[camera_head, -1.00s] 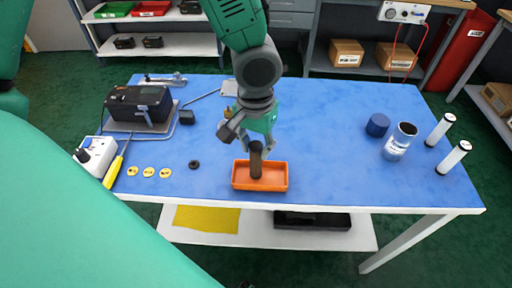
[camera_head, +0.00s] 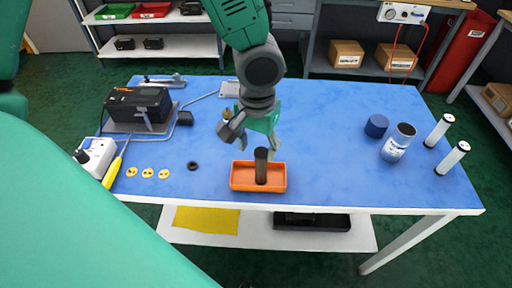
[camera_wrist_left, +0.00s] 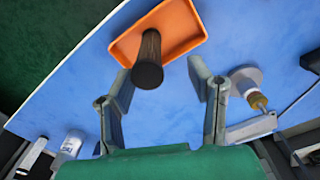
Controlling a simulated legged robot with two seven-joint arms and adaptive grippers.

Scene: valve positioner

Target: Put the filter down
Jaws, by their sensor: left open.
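The filter, a dark brown cylinder (camera_head: 261,165), stands upright in the orange tray (camera_head: 238,186) near the front edge of the blue table. It also shows in the left wrist view (camera_wrist_left: 149,62), with the orange tray (camera_wrist_left: 186,22) around its base. My left gripper (camera_head: 258,146) is open just above and behind the filter. In the left wrist view its two fingers (camera_wrist_left: 160,85) are spread wide, with the filter's near end between or just beyond the tips. My right gripper is not in view.
A black device (camera_head: 138,106), yellow discs (camera_head: 148,172) and a black ring (camera_head: 193,165) lie at the left. The table's middle right is clear.

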